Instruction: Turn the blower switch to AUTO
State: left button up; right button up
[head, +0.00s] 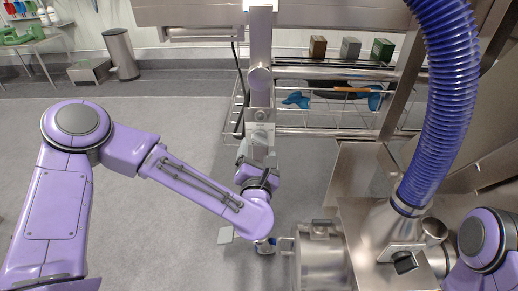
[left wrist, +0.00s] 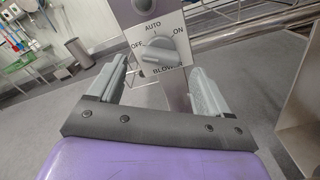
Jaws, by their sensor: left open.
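The blower switch (left wrist: 160,52) is a grey rotary knob with a raised bar on a pale plate, in the left wrist view. Its labels read OFF at left, AUTO at top and ON at right. The bar lies across the plate, away from AUTO; which end is the pointer is unclear. My left gripper (left wrist: 157,68) is open, its two fingers on either side of the knob with gaps, and nothing is between them. In the head view my left gripper (head: 257,153) is just below the switch plate (head: 262,116) on the metal post. My right gripper is not in view.
A wire rack (head: 330,105) stands behind and right of the post. A purple ribbed hose (head: 450,100) and steel machinery (head: 375,235) fill the right side. A table (head: 35,40) and bin (head: 120,53) stand far left. Grey floor is open at left.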

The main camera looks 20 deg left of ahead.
aim_at(258, 143)
pick_arm(q)
jog(key=x, duration=0.3)
jog(key=shift+w+a, duration=0.1)
jog(key=shift+w, duration=0.2)
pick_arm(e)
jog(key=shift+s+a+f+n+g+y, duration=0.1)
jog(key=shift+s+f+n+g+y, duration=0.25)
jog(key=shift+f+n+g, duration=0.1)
pick_arm(q)
jog(key=c, duration=1)
jog(key=shift+r+m+p, duration=0.15)
jog(key=shift+m+p, duration=0.6)
jog(key=shift+m, duration=0.15)
jog(key=shift+c, duration=0.2)
jog(key=m+p, duration=0.4)
jog(key=m, duration=0.1)
jog(key=shift+r, duration=0.15)
jog(key=m+p, duration=0.2)
jog(key=m, duration=0.1)
jog(key=shift+a+m+p, duration=0.1)
jog(key=shift+m+p, duration=0.25)
jog(key=shift+m, duration=0.05)
jog(key=shift+m+p, duration=0.3)
jog(key=shift+m, duration=0.2)
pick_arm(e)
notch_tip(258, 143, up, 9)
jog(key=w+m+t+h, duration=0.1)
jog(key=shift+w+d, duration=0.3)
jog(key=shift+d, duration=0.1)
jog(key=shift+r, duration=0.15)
